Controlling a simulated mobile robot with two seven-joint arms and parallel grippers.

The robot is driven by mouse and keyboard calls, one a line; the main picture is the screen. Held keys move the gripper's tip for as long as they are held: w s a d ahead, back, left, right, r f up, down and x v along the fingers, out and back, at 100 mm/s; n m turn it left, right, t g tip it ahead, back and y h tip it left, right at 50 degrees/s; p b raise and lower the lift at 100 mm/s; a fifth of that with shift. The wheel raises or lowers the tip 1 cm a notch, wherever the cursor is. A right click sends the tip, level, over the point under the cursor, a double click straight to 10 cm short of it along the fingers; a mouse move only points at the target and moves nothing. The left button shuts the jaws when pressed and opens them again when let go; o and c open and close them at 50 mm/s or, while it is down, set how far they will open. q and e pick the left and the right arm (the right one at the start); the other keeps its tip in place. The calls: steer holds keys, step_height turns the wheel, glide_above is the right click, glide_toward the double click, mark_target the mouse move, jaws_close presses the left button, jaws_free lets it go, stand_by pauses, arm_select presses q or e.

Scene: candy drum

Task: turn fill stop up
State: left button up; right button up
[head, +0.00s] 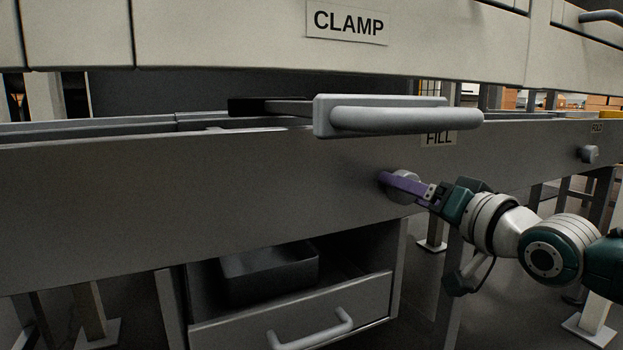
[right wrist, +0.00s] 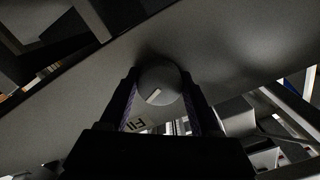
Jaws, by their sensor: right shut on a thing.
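The fill stop is a round grey knob (head: 403,186) on the front of the grey beam, below the FILL label (head: 438,139). In the right wrist view the knob (right wrist: 159,88) is a grey disc with a pale mark on its face. My right gripper (head: 386,179) has its purple fingers on the knob and is shut on it. In the right wrist view its fingers (right wrist: 162,98) lie on either side of the knob. My left gripper is not in view.
A grey bar handle (head: 400,120) juts out above the knob. A second knob (head: 588,154) sits further right on the beam. Below is an open drawer (head: 300,305) with a dark bin (head: 270,272). A CLAMP label (head: 347,22) is on the upper panel.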

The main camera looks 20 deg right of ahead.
steer(key=n+p, duration=0.1)
steer(key=n, duration=0.2)
steer(key=shift+r+n+p, duration=0.15)
steer(key=shift+n+p, duration=0.15)
steer(key=n+p, duration=0.1)
steer(key=n, duration=0.2)
steer(key=shift+n, duration=0.3)
steer(key=n+p, duration=0.1)
steer(key=n, duration=0.2)
steer(key=shift+d+n, duration=0.1)
steer(key=shift+n, duration=1.6)
steer(key=o, duration=1.4)
steer(key=shift+s+p, duration=0.1)
steer(key=shift+p, duration=0.2)
